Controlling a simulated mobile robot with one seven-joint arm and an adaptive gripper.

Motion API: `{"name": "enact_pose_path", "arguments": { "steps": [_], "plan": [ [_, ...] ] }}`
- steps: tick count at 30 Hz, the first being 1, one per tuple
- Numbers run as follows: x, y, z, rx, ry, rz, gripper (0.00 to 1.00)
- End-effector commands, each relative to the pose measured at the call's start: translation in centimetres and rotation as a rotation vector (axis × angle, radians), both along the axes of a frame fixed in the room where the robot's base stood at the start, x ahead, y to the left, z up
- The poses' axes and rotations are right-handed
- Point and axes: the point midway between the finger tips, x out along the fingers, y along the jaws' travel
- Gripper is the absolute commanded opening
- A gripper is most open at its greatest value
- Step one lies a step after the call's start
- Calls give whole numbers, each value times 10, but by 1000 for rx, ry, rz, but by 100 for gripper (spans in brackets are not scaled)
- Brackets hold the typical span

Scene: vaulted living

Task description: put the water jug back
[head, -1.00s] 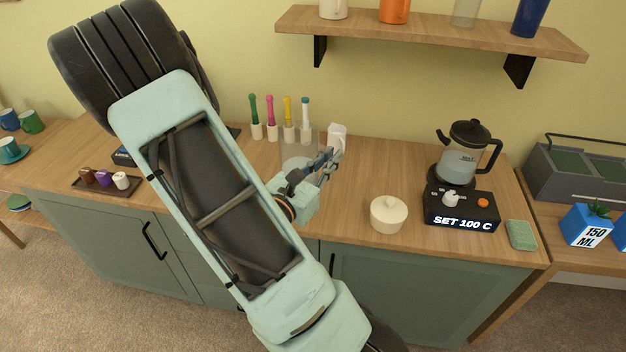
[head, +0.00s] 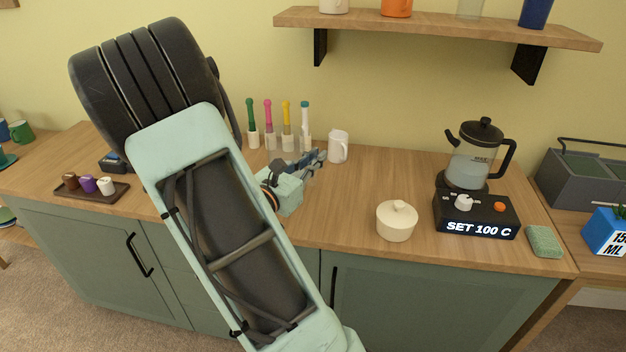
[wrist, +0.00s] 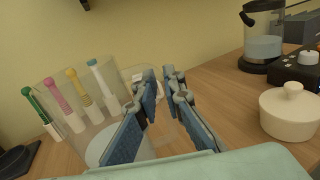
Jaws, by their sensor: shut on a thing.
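The water jug (wrist: 72,118) is a clear vessel at the lower left of the wrist view, with a pale surface inside that looks like water. My gripper (wrist: 160,85) is shut on the jug at its right side, where a clear handle seems to run between the blue finger pads. The fingers hide most of that grip. In the head view my gripper (head: 314,163) is over the counter, left of the white mug (head: 338,147); the jug is hard to make out there. I cannot tell whether the jug touches the counter.
Several coloured pen-like tools (head: 287,127) stand behind my gripper. A cream lidded pot (head: 397,221) stands to the right, then a kettle (head: 474,160) on a black base reading SET 100 C (head: 478,230). A wooden shelf (head: 440,28) hangs above. The middle counter is clear.

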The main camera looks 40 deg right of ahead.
Motion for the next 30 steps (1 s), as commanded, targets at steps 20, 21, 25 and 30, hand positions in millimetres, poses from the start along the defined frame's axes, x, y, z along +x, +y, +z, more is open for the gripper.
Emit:
{"name": "enact_pose_path", "arguments": {
  "steps": [20,21,25,30],
  "plan": [
    [11,-4,-42,-4,-5,-2,0],
    [11,-4,-41,-4,-5,-2,0],
    [11,-4,-40,-3,-6,-1,0],
    [10,-3,-46,-1,0,0,10]
  ]
}}
